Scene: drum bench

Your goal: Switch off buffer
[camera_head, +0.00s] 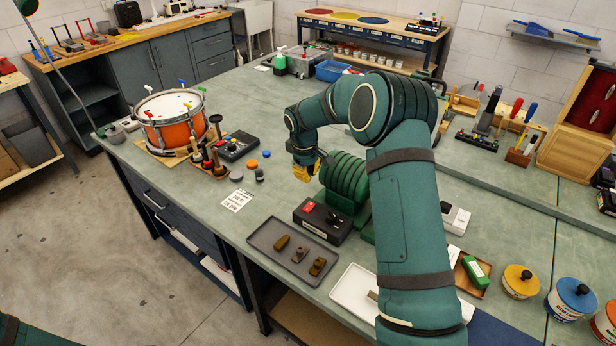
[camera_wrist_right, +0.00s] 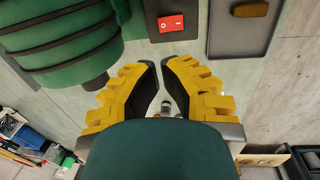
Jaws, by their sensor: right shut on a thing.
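The buffer shows as a dark green ribbed body (camera_head: 345,178) in the middle of the bench. A black switch box (camera_head: 322,220) with a red rocker switch (camera_head: 309,207) stands in front of it. In the right wrist view the ribbed body (camera_wrist_right: 65,35) is at upper left and the red switch (camera_wrist_right: 170,23) at top centre. My right gripper (camera_head: 306,172) is above the bench, left of the ribbed body and apart from the switch. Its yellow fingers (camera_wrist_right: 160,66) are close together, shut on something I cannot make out. The rocker's position is too small to tell. My left gripper is not in view.
A white tray (camera_head: 345,292) lies nearer. An orange drum (camera_head: 172,130) and a black device (camera_head: 238,147) stand to the left. Bare bench lies around the printed card (camera_head: 236,200).

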